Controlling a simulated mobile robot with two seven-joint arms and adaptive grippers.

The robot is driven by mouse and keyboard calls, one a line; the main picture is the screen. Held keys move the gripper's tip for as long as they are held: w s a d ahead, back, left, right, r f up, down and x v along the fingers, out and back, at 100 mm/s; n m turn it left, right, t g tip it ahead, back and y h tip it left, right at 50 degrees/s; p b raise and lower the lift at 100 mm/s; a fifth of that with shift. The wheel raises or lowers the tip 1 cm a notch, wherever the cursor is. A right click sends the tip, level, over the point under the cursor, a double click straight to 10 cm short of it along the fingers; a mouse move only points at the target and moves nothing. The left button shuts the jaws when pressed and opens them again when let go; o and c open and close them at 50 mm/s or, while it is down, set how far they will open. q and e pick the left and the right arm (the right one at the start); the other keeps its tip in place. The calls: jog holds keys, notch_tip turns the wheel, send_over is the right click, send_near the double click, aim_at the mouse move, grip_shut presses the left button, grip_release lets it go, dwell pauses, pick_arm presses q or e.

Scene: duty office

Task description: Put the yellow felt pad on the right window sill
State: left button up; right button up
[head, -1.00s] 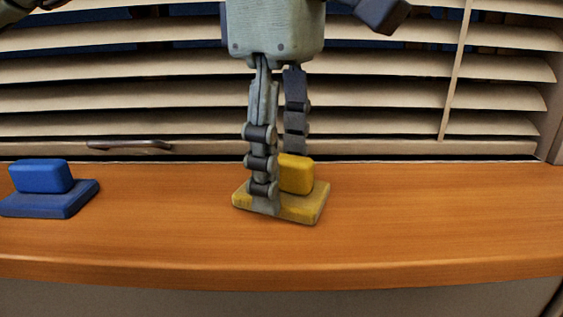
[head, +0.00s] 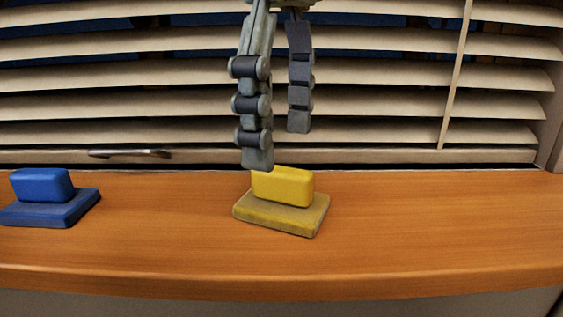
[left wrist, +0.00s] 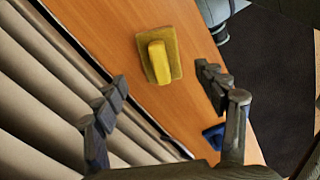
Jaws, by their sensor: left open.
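The yellow felt pad (head: 281,213), a flat base with a raised yellow block on top, lies on the wooden window sill (head: 420,230) in the head view. It also shows in the left wrist view (left wrist: 159,56), between and beyond the fingertips. My left gripper (head: 278,148) is open and empty above the pad, its fingers apart and pointing down. One fingertip overlaps the top edge of the block in the head view; they look apart in the wrist view. My right gripper is not in view.
A blue pad (head: 45,203) of the same shape lies on the sill at the left. Slatted blinds (head: 380,105) with a metal handle (head: 130,154) stand close behind the sill. The sill is clear right of the yellow pad and between the two pads.

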aim_at(281, 169)
pick_arm(q)
notch_tip(281, 169, up, 7)
jog(key=p, duration=0.1)
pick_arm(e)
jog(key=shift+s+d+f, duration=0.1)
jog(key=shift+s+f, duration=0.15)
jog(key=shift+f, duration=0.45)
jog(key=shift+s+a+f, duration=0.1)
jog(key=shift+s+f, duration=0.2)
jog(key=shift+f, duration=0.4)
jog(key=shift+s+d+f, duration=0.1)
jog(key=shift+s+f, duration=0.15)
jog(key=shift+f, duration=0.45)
pick_arm(q)
jog(key=shift+f, duration=0.1)
